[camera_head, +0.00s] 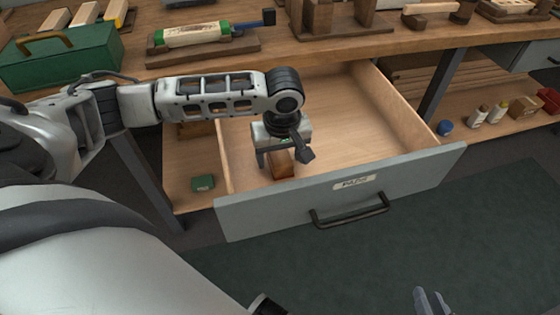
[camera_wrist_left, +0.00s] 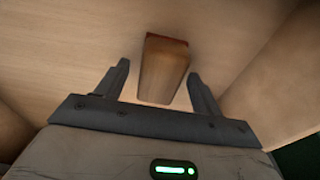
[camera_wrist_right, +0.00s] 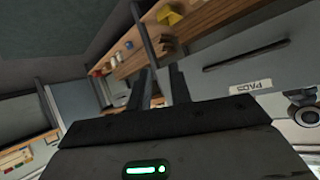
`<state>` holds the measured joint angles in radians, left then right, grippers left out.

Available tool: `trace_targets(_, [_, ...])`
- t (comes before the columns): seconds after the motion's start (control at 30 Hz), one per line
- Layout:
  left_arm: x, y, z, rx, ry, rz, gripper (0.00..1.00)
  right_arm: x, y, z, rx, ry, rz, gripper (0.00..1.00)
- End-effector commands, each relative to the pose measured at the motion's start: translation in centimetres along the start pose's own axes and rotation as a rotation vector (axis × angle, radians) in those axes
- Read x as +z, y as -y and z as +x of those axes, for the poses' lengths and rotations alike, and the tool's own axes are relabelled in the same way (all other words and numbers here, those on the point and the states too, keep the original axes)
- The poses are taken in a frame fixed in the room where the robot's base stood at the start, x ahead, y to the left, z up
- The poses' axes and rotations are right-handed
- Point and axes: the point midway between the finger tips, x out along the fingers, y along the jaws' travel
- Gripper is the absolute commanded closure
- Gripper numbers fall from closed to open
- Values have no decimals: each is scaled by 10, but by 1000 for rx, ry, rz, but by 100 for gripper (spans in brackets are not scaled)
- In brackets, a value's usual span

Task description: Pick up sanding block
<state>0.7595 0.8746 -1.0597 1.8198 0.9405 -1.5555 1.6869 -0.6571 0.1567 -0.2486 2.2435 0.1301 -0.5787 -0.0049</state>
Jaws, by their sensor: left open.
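The sanding block (camera_head: 283,164) is a small brown block inside the open drawer (camera_head: 340,105), near its front left corner. In the left wrist view the block (camera_wrist_left: 163,70) lies between the two fingers, with space on both sides. My left gripper (camera_head: 277,160) is open, pointing down into the drawer over the block, and its fingers do not touch it. It also shows in the left wrist view (camera_wrist_left: 160,85). My right gripper (camera_head: 432,302) is at the bottom edge of the head view, outside the drawer. In the right wrist view its two fingers (camera_wrist_right: 160,85) stand apart with nothing between them.
The drawer front (camera_head: 340,190) has a dark handle (camera_head: 350,213) and a label. Small bottles and a box sit on the lower shelf at right. The rest of the drawer is empty.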

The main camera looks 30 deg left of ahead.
Motion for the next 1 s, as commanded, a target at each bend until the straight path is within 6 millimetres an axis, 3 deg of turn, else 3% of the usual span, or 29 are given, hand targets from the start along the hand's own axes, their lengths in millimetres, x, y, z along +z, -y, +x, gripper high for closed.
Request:
trace_targets(0.17, [0, 0, 0, 0, 0, 1, 33, -3, 0, 1, -1, -6, -2, 80])
trace_targets(0.37, [0, 0, 0, 0, 0, 1, 82, -4, 0, 1, 0, -9, -2, 80])
trace_targets(0.7, [-1, 0, -6, 1, 0, 0, 82, -7, 0, -2, 2, -13, -1, 80])
trace_targets(1.0, [-8, -1, -62, 3, -1, 0, 82, -31, 0, -23, 24, -61, -5, 80])
